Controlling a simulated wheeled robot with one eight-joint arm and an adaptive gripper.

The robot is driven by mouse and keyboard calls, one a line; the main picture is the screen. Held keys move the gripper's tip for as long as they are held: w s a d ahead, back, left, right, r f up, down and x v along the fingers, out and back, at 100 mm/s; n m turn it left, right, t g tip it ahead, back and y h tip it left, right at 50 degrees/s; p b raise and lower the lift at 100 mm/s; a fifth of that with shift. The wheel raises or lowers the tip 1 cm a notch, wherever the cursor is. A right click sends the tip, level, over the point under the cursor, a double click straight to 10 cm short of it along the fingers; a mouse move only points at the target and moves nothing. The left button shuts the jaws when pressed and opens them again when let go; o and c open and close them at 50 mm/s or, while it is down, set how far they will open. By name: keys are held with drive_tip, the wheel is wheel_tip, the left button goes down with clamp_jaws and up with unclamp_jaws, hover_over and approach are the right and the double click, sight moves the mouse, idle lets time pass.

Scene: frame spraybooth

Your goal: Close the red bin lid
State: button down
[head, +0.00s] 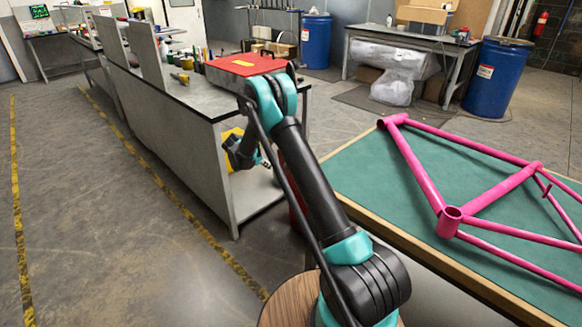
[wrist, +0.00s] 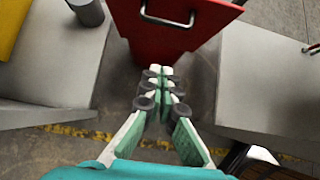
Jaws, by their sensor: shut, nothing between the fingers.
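My gripper (head: 262,160) is low beside the end of the grey bench in the head view. In the wrist view my gripper (wrist: 162,80) has its fingertips together, with nothing between them. A red bin front (wrist: 155,45) with a metal bar handle (wrist: 168,18) lies just beyond the fingertips. I cannot tell whether they touch it. In the head view a narrow piece of red (head: 296,216) shows beside my arm, which hides the rest.
The grey bench (head: 195,150) runs along the left, with tools on top. A green-topped table (head: 375,185) with a pink bike frame (head: 420,178) is on the right. Blue drums (head: 497,78) stand at the back. The floor (head: 90,220) at left is clear.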

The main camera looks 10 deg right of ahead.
drive_tip(key=w+d+r+x, duration=0.1)
drive_tip(key=r+x, duration=0.1)
drive_tip(key=x, duration=1.1)
drive_tip(key=shift+w+d, duration=0.2)
drive_tip(key=shift+d, duration=0.25)
drive_tip(key=shift+d, duration=0.1)
